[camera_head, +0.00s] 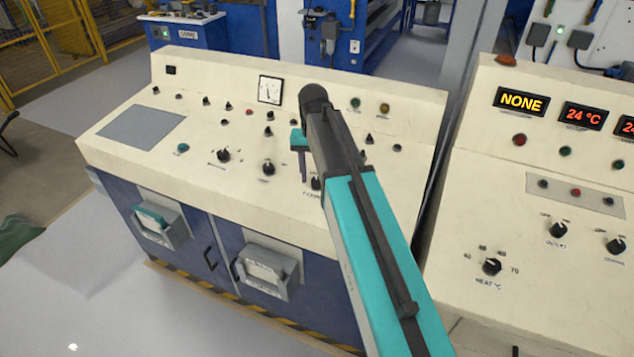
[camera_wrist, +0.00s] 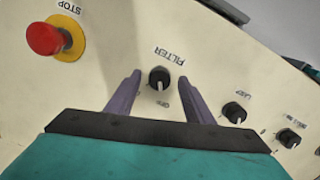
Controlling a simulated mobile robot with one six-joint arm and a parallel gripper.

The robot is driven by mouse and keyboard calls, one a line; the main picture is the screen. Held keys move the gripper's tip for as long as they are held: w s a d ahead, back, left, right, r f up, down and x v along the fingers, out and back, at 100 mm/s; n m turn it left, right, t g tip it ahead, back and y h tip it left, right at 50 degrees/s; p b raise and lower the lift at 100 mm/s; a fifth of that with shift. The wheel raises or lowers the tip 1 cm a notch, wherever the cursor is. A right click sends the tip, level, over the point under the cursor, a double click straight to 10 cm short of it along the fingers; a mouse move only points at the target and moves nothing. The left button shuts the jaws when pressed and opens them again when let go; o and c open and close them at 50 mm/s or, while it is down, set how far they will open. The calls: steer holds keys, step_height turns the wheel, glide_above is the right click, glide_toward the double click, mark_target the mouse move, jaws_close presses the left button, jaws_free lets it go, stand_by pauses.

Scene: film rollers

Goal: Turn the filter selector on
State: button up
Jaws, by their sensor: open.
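The filter selector (camera_wrist: 160,78) is a small round black knob on the cream panel in the wrist view, with its FILTER label upside down. Its white mark points toward the bottom of the picture, near a small, hard-to-read label. My gripper (camera_wrist: 160,82) is open, with its two purple-grey fingers on either side of the knob and gaps between. I cannot tell how far the fingertips are above the panel. In the head view, my gripper (camera_head: 303,165) is over the console's front right part, and the knob (camera_head: 316,184) is partly hidden beside it.
A red stop button (camera_wrist: 45,38) on a yellow base is left in the wrist view. The lamp knob (camera_wrist: 235,112) and another knob (camera_wrist: 289,138) are right. A second console (camera_head: 550,180) with a NONE display (camera_head: 521,101) stands right in the head view.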

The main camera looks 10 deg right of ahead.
steer(key=shift+f+b, duration=0.35)
steer(key=shift+f, duration=0.4)
steer(key=shift+d, duration=0.1)
steer(key=c, duration=1)
steer(key=shift+c, duration=0.2)
steer(key=shift+m, duration=0.5)
steer(key=m+p, duration=0.1)
steer(key=m, duration=0.3)
steer(key=shift+m, duration=0.3)
steer(key=m+t+p, duration=0.1)
steer(key=m, duration=0.5)
steer(key=shift+y, duration=0.4)
steer(key=shift+m, duration=0.3)
